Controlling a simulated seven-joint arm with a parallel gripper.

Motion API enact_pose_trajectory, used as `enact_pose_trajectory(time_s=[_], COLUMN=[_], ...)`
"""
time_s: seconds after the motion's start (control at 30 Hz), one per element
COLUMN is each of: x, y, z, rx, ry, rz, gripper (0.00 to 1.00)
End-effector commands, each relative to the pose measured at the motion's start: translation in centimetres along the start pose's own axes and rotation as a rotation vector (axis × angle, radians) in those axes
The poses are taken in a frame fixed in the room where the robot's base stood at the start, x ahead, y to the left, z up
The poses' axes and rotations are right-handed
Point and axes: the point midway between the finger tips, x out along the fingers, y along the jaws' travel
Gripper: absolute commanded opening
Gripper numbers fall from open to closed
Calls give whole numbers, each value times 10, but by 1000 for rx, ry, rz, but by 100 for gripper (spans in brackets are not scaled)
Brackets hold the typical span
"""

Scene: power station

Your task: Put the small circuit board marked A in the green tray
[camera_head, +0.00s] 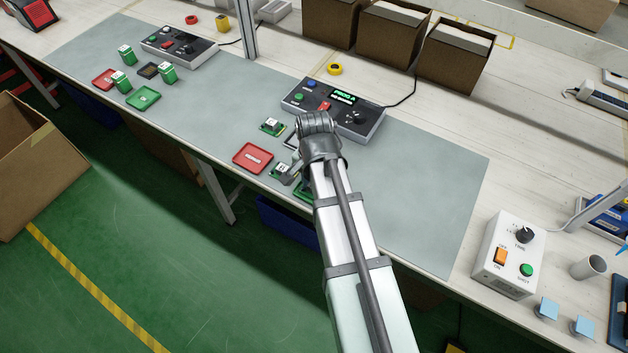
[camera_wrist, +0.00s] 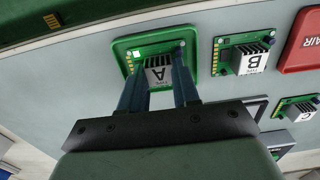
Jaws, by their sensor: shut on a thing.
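In the wrist view, my gripper (camera_wrist: 160,84) is shut on the small circuit board marked A (camera_wrist: 159,74), gripping its grey finned block with the white label. The board lies within the outline of the green tray (camera_wrist: 118,48), and the tray's rim shows around it. I cannot tell whether the board touches the tray floor. In the head view, my arm hides most of this green tray (camera_head: 302,193) and board A.
Board B (camera_wrist: 243,57) lies beside the tray, with the red tray (camera_wrist: 302,45) beyond it. Board C (camera_wrist: 296,107) is farther off. A control box (camera_head: 334,108) stands behind my gripper. The mat is clear to the right. The table's front edge is close.

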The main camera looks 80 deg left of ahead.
Motion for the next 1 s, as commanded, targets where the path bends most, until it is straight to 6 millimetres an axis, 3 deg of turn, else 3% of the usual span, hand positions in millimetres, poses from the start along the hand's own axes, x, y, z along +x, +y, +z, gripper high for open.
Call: enact_pose_trajectory(time_s=[0.37,0.4,0.63,1.0], x=[3,2,2,-3], y=[0,0,0,0], z=[0,0,0,0], rx=[0,0,0,0], ry=[0,0,0,1], rz=[0,0,0,-1], gripper=[0,35,56,56])
